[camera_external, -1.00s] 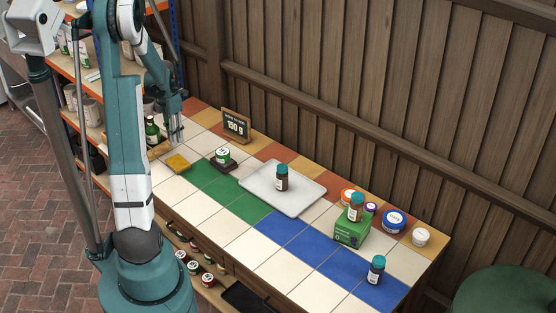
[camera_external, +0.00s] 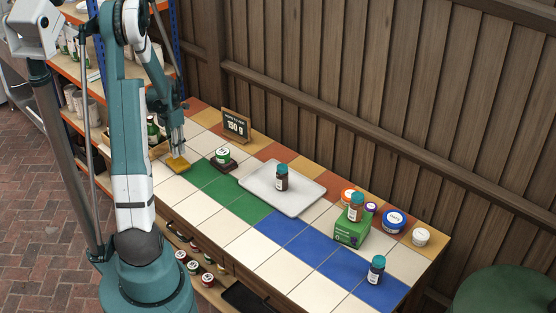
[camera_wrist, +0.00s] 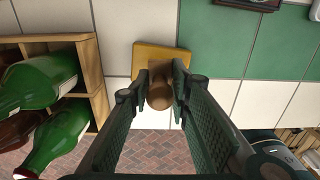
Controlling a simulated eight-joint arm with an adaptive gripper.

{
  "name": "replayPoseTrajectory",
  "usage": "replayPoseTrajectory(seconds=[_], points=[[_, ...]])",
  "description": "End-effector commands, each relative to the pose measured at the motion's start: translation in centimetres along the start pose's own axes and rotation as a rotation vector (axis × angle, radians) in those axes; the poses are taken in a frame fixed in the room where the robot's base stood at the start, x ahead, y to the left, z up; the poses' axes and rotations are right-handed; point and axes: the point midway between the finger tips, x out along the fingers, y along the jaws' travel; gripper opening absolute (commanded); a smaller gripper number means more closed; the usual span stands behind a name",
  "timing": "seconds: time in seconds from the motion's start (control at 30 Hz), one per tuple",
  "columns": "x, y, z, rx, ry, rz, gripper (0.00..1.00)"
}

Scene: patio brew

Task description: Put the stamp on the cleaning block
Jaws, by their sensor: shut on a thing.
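The cleaning block appears to be the yellow-orange square block (camera_external: 178,163) flat on pale tiles at the far left end of the counter; it also shows in the wrist view (camera_wrist: 160,52). My gripper (camera_external: 176,149) is directly above it, pointing down. In the wrist view, my gripper (camera_wrist: 158,86) is shut on a brown rounded stamp (camera_wrist: 159,96), seen from above between the fingers and overlapping the block's near edge. The stamp's lower end is hidden, so I cannot tell whether it touches the block.
A crate (camera_wrist: 92,75) of green bottles stands left of the block in the wrist view. A dark scale (camera_external: 222,167) bearing a small jar is to the right, with the price sign (camera_external: 236,125) behind. A white tray (camera_external: 256,187) lies farther along.

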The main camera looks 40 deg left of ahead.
Motion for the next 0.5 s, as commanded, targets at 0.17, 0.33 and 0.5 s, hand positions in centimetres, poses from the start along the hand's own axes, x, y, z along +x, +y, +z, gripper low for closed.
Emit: replayPoseTrajectory(seconds=[0.17,0.33,0.5], points=[[1.7,0.0,0.0,0.0,0.0,0.0,0.09],[3.2,0.0,0.0,0.0,0.0,0.0,0.09],[3.6,0.0,0.0,0.0,0.0,0.0,0.09]])
